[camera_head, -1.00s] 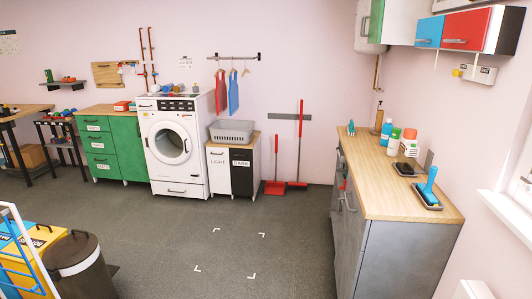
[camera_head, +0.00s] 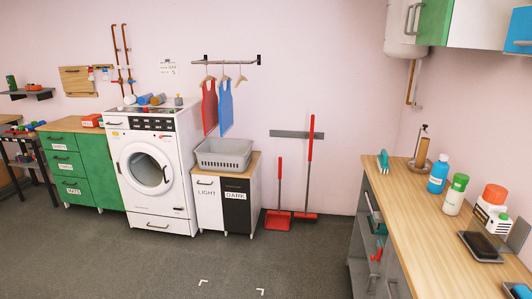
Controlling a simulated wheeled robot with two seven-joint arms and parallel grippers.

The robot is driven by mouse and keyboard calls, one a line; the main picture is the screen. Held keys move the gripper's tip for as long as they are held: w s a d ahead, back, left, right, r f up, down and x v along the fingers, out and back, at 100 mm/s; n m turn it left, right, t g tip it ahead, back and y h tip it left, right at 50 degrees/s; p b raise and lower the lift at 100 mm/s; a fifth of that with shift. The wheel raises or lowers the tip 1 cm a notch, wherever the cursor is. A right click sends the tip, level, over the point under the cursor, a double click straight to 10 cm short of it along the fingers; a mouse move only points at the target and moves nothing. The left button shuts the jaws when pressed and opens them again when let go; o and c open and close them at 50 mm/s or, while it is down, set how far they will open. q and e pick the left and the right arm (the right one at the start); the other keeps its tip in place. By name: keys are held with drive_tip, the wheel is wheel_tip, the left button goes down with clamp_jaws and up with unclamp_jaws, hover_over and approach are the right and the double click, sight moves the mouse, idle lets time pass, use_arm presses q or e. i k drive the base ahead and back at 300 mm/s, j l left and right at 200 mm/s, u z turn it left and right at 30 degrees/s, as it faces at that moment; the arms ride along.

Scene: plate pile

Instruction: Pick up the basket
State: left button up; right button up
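A grey plastic basket (camera_head: 224,154) with slotted sides sits upright on the wooden top of a small cabinet with one white and one black front, labelled LIGHT and DARK (camera_head: 236,195). The basket stands just right of the white washing machine (camera_head: 155,168), below the hanging red and blue garments. From this angle I cannot tell whether anything lies in the basket. Neither of my grippers shows in the view.
A red dustpan (camera_head: 278,220) and a red broom (camera_head: 308,170) stand against the wall right of the cabinet. A long wooden-topped counter (camera_head: 420,215) with bottles lines the right side. The grey floor (camera_head: 150,265) before the cabinet is clear.

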sight(226, 155)
drive_tip(key=i, duration=3.75)
drive_tip(key=i+u, duration=0.25)
drive_tip(key=u, duration=0.25)
drive_tip(key=i+l+u, duration=0.15)
drive_tip(key=u, duration=0.35)
drive_tip(key=i+l, duration=0.05)
drive_tip(key=i, duration=0.05)
